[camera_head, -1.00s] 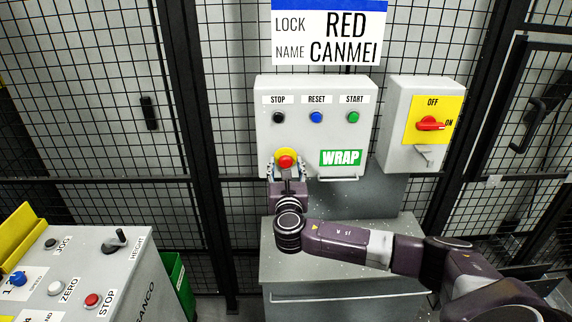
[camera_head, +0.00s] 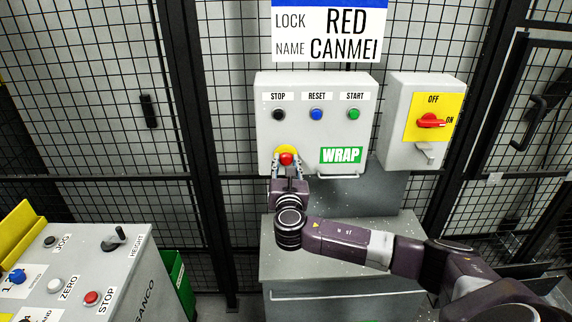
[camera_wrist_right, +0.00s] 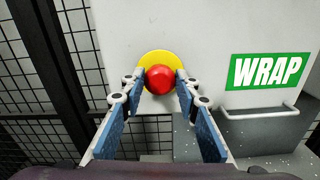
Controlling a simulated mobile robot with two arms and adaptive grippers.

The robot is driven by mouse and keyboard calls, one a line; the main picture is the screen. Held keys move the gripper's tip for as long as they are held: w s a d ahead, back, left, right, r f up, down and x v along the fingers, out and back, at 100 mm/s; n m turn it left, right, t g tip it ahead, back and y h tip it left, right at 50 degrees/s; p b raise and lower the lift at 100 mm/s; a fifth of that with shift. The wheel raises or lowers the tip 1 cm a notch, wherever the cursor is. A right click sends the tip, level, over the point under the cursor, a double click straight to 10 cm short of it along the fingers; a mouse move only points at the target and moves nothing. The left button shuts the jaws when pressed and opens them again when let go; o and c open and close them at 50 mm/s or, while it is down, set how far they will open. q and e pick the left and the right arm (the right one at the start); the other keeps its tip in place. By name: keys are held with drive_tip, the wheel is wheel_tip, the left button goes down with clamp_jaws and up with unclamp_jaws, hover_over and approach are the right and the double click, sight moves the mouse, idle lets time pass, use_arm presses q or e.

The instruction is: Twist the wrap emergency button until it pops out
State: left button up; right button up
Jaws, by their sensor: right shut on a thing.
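The wrap emergency button is a red knob (camera_head: 286,159) on a yellow round base (camera_head: 281,150), low on the left of the grey wrap box (camera_head: 330,108). In the right wrist view the red knob (camera_wrist_right: 159,79) sits in front of its yellow disc (camera_wrist_right: 148,62), near a green WRAP label (camera_wrist_right: 267,71). My right gripper (camera_head: 287,166) reaches the button from below and in front. Its fingertips (camera_wrist_right: 159,84) are on either side of the red knob, shut on it. My left gripper is not in view.
The box carries black STOP (camera_head: 278,114), blue RESET (camera_head: 316,114) and green START (camera_head: 355,114) buttons. A switch box (camera_head: 399,152) with a red handle (camera_head: 431,121) stands to the right. A control console (camera_head: 130,285) is at lower left. Mesh fence (camera_head: 235,50) stands behind.

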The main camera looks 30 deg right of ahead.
drive_tip(key=m+b, duration=0.1)
drive_tip(key=m, duration=0.2)
drive_tip(key=shift+f+b, duration=0.15)
drive_tip(key=shift+b, duration=0.15)
drive_tip(key=shift+s+d+m+b, duration=0.1)
drive_tip(key=shift+m+b, duration=0.25)
drive_tip(key=shift+m, duration=0.75)
drive_tip(key=o, duration=1.2)
drive_tip(key=shift+c, duration=0.2)
drive_tip(key=v, duration=1.2)
